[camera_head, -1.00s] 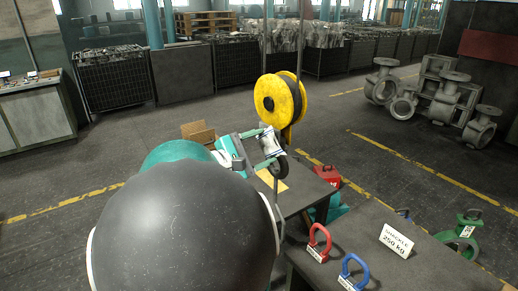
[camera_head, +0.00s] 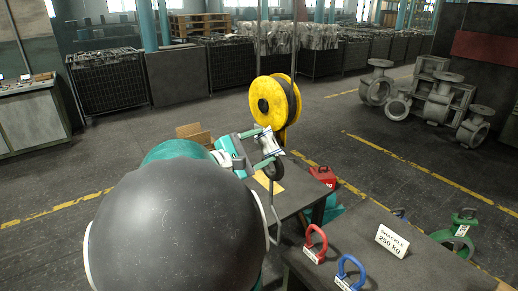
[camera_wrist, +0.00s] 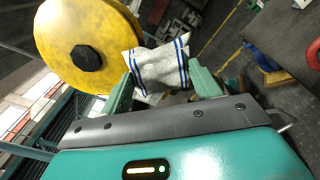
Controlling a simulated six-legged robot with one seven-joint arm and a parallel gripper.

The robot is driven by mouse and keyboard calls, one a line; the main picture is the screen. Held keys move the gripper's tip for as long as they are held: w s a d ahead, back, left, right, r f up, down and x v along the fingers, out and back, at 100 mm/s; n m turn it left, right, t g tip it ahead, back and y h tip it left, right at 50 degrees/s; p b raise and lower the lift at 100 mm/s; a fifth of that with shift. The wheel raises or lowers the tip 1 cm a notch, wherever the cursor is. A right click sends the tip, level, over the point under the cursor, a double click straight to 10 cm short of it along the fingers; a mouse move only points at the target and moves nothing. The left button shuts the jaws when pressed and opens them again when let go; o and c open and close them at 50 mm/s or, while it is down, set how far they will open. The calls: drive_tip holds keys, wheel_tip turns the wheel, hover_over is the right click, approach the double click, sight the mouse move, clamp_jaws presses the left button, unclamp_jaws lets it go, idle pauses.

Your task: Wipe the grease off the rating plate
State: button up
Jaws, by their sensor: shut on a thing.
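My gripper (camera_head: 262,143) is shut on a white cloth (camera_head: 268,146) with blue stripes, above a dark table (camera_head: 298,196). In the wrist view the cloth (camera_wrist: 158,66) is bunched between the two green fingers of my gripper (camera_wrist: 163,84). A dark rounded part (camera_head: 275,169) shows just below the cloth; I cannot tell whether they touch. I cannot make out the rating plate or any grease in either view. A tan flat piece (camera_head: 268,181) lies on the table near the gripper.
A yellow reel (camera_head: 273,101) stands close behind the gripper. Red (camera_head: 315,243) and blue (camera_head: 350,271) shackles and a "SHACKLE 250 kg" sign (camera_head: 392,241) stand on a nearer table. Grey castings (camera_head: 440,100) stand back right.

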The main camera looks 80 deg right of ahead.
drive_tip(key=shift+w+d, duration=2.15)
drive_tip(key=shift+w, duration=0.75)
drive_tip(key=shift+s+a, duration=0.75)
drive_tip(key=shift+s, duration=0.3)
drive_tip(key=shift+s+a, duration=0.75)
drive_tip(key=shift+s, duration=0.3)
drive_tip(key=shift+s+a, duration=0.75)
drive_tip(key=shift+s, duration=0.3)
drive_tip(key=shift+w, duration=0.1)
drive_tip(key=v, duration=0.6)
drive_tip(key=shift+w, duration=0.1)
drive_tip(key=shift+v, duration=1.45)
